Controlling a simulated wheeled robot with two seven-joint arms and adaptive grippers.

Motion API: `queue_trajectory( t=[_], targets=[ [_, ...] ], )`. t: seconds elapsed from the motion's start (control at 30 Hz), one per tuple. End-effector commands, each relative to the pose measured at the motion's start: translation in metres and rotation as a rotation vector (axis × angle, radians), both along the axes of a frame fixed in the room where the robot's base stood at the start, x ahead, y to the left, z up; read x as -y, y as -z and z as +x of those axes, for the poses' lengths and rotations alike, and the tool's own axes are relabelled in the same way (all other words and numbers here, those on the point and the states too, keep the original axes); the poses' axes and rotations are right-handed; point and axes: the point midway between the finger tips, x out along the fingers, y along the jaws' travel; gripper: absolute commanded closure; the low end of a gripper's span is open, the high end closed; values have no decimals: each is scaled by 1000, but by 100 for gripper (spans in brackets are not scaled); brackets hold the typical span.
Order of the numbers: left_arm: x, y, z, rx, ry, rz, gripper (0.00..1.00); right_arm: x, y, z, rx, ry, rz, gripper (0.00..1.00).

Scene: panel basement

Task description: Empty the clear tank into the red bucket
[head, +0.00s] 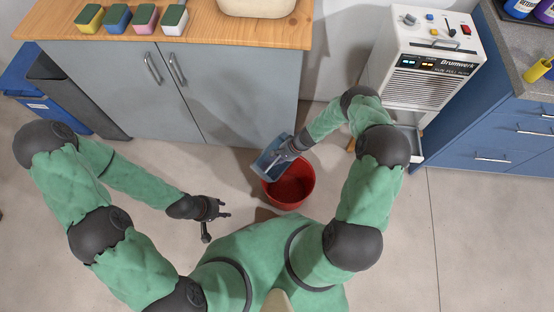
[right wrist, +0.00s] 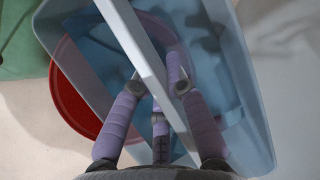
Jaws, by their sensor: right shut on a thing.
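The clear tank (head: 268,158) is a bluish see-through box with a pale bar across its top. It is over the back left part of the red bucket (head: 296,188) on the floor and looks tilted. My right gripper (head: 284,153) is shut on the bar. In the right wrist view the gripper (right wrist: 160,86) has its fingers on both sides of the bar, and the tank (right wrist: 258,145) covers part of the bucket (right wrist: 72,98). I cannot tell how much water is in the tank or bucket. My left gripper (head: 216,215) is open and empty, left of the bucket.
A white dehumidifier (head: 425,65) stands at the back right, with an opening low on its front. Grey cabinets (head: 190,90) with a wooden top carry several sponges. Blue drawers (head: 500,135) are at the right, blue and grey bins (head: 60,95) at the left. The front floor is clear.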

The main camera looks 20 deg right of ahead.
Motion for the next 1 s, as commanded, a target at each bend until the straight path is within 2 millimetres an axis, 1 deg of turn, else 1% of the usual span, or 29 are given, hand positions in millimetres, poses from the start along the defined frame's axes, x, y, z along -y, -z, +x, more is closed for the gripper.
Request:
queue_trajectory(
  t=[0.23,0.53,0.8,1.0],
  targets=[
    [0,0,0,0,0,0,60,1,-2,1,92,4,54,100],
    [0,5,0,0,0,0,60,2,1,-1,235,3,140,100],
    [0,10,0,0,0,0,60,3,1,-1,319,1,189,100],
    [0,9,0,0,0,0,60,4,4,-3,381,1,227,100]
  ],
)
